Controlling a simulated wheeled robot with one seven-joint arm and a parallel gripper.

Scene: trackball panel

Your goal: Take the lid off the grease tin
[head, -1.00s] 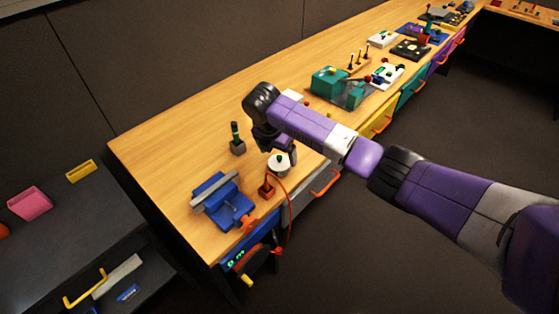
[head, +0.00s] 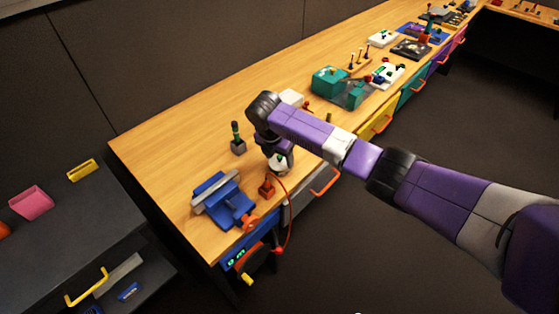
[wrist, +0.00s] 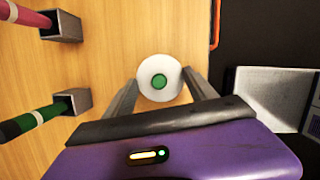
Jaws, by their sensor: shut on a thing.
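The grease tin (head: 280,172) stands on the wooden bench near its front edge, below my wrist in the head view. In the wrist view its pale round lid (wrist: 149,88) is seen from above, with a green knob (wrist: 159,81) at the centre. My gripper (wrist: 160,90) points down over the tin, with one finger on each side of it. It is shut on the lid. It also shows in the head view (head: 277,160), where the arm partly covers it. I cannot tell whether the lid is apart from the tin.
A blue vise (head: 218,197) and a red block with a cable (head: 266,188) stand close to the tin. A green-handled tool in a grey holder (head: 238,140) is behind it.

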